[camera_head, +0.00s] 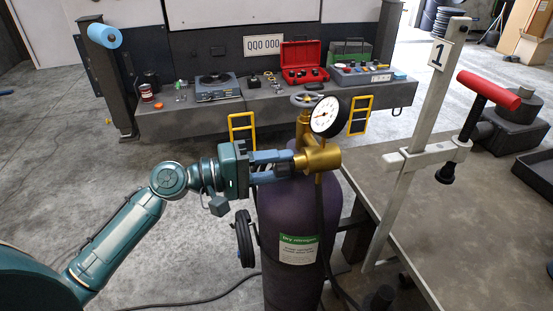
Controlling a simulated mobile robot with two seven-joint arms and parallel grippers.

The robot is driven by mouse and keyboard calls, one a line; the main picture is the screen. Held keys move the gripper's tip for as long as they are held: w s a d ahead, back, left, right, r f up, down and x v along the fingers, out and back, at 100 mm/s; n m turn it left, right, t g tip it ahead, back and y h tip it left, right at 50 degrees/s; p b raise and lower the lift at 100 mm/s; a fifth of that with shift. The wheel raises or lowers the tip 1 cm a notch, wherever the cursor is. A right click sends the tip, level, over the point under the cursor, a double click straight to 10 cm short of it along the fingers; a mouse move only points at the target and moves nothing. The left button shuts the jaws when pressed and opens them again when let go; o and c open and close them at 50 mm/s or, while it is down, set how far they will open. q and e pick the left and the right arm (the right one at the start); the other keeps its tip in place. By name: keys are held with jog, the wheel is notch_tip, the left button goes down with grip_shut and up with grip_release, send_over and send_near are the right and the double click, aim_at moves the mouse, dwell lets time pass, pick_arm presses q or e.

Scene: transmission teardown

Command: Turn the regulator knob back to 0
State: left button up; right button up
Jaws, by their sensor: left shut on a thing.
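The brass regulator (319,157) sits on top of the dark gas cylinder (283,215), which has a green and white "Dry nitrogen" label. A round white pressure gauge (327,116) stands above the regulator's right side; its needle is too small to read. The regulator knob is at the regulator's left end, mostly hidden by my fingers. My left gripper (288,163) reaches in from the left, level with the regulator, and is shut on the knob. My right gripper is not in view.
A grey bench (240,103) behind carries a red toolbox (303,62) and other equipment. A dark hose hangs from the regulator in front of the cylinder.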

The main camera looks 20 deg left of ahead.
pick_arm(q)
jog(key=n, duration=0.2)
jog(key=shift+n, duration=2.4)
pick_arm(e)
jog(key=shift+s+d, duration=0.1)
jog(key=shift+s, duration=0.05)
pick_arm(q)
jog(key=o, duration=1)
jog(key=shift+s+a+f, duration=0.15)
jog(key=shift+s+a, duration=0.05)
jog(key=shift+a, duration=0.25)
jog(key=shift+b+v, duration=2)
jog(key=shift+v, duration=4.15)
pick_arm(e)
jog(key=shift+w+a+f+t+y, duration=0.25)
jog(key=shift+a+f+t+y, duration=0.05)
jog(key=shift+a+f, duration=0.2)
